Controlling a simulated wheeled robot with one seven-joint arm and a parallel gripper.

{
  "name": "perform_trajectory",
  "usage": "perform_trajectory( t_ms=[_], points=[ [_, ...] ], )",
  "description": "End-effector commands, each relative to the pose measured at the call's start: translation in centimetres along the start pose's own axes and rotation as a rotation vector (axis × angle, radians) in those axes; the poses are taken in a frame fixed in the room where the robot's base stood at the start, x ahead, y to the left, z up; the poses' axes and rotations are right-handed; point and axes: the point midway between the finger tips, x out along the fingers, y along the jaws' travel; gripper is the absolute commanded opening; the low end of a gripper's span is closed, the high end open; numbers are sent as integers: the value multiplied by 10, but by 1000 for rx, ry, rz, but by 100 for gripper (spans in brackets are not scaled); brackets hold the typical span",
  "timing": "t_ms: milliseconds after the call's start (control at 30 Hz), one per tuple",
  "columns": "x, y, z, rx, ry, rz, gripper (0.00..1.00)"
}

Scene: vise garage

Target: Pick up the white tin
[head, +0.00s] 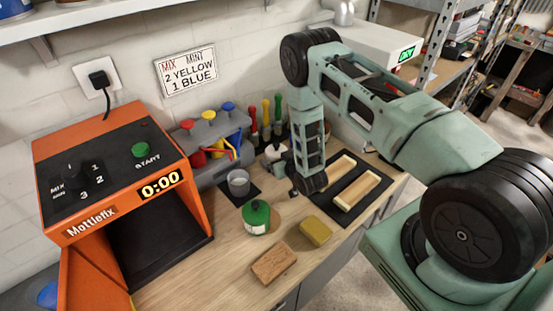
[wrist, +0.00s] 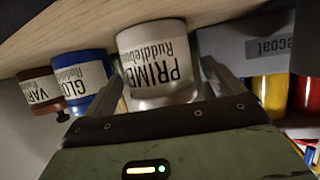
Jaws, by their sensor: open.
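The white tin (wrist: 155,62), with a label reading "PRIME", fills the middle of the wrist view. My gripper (wrist: 165,78) is open, with one finger on each side of the tin. I cannot tell whether either finger touches it. In the head view my gripper (head: 298,186) is low over the back of the bench, mostly hidden by my arm. A small whitish object (head: 273,152) beside my arm there may be this tin, but it is partly covered.
Blue (wrist: 80,82) and brown (wrist: 40,92) tins stand left of the white tin. The bench holds a green tin (head: 257,218), grey cup (head: 238,183), wooden block (head: 274,264), yellow sponge-like block (head: 315,231) and black tray (head: 374,204). An orange machine (head: 120,185) stands left.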

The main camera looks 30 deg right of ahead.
Motion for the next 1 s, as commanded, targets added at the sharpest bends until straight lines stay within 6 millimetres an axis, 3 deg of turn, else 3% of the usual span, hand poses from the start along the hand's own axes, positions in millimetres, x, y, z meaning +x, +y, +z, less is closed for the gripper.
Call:
perform_trajectory(
  t_ms=[100, 133, 333, 367, 767, 1000],
  points=[
    [0, 0, 1, 0, -1, 0, 93],
    [0, 0, 1, 0, -1, 0, 87],
    [0, 0, 0, 0, -1, 0, 32],
    [0, 0, -1, 0, 2, 0, 29],
    [-2, 0, -6, 0, 2, 0, 29],
    [-11, 0, -30, 0, 5, 0, 29]
  ],
)
